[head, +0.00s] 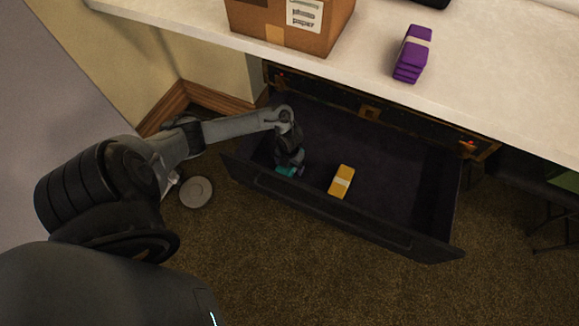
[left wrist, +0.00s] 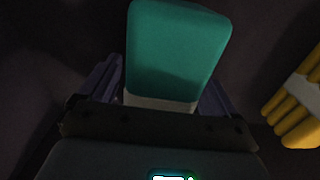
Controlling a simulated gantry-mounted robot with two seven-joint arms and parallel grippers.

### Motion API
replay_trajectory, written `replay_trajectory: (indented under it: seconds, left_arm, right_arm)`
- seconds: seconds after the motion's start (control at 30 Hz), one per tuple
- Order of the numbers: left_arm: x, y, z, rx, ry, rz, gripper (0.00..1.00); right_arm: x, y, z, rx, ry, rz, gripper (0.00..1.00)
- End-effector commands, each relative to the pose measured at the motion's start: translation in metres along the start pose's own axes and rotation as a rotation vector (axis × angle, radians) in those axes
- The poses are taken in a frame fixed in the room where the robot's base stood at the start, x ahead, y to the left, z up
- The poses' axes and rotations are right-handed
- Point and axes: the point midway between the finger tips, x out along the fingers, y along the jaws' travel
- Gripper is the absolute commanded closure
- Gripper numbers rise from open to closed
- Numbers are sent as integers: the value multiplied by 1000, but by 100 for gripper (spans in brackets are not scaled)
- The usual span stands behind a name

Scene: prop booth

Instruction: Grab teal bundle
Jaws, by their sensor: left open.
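The teal bundle (head: 285,170) lies in the open dark drawer near its front left, mostly hidden under my left gripper in the head view. In the left wrist view the teal bundle (left wrist: 178,50) with a pale band stands between the two fingers. My left gripper (head: 292,168) points down into the drawer over it. In the left wrist view the left gripper (left wrist: 160,95) is open, one finger on each side of the bundle. Whether the fingers touch it I cannot tell. My right gripper is not in view.
A yellow bundle (head: 342,181) lies in the drawer (head: 400,240) to the right; it also shows in the left wrist view (left wrist: 297,110). A purple bundle (head: 412,55) and a cardboard box (head: 285,22) stand on the white counter (head: 480,75) above. The drawer's right side is clear.

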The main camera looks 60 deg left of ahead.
Motion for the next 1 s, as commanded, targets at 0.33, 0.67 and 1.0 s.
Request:
replay_trajectory:
  seconds: [0.33, 0.67, 1.0]
  left_arm:
    - [1, 0, 0, 0, -1, 0, 25]
    - [0, 0, 1, 0, -1, 0, 72]
    - [-2, 0, 0, 0, -1, 0, 72]
  right_arm:
    - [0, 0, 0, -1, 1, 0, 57]
    - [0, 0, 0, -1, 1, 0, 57]
    - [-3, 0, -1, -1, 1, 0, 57]
